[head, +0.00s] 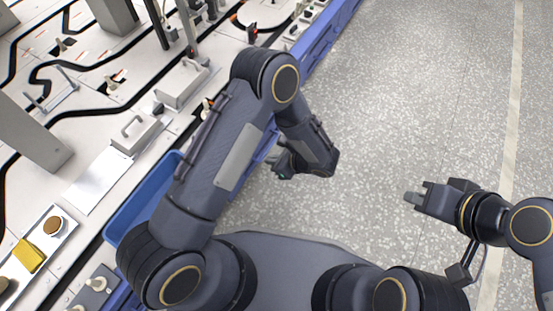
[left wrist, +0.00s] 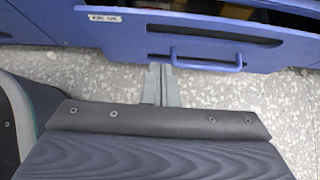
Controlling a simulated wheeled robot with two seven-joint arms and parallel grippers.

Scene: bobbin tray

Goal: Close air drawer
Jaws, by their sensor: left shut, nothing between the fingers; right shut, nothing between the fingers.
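A blue drawer front (left wrist: 130,42) with a blue bar handle (left wrist: 205,65) spans the top of the left wrist view. It stands out from the blue cabinet, and dark and yellow contents show through the gap above it. My left gripper (left wrist: 161,70) is shut and empty, its fingertips at the front's lower edge by the handle's left end. I cannot tell whether they touch. In the head view my left gripper (head: 281,166) is beside the bench, and my arm hides most of the drawer. My right gripper (head: 413,197) is shut and empty over the floor.
The speckled floor (head: 420,90) to the right is clear.

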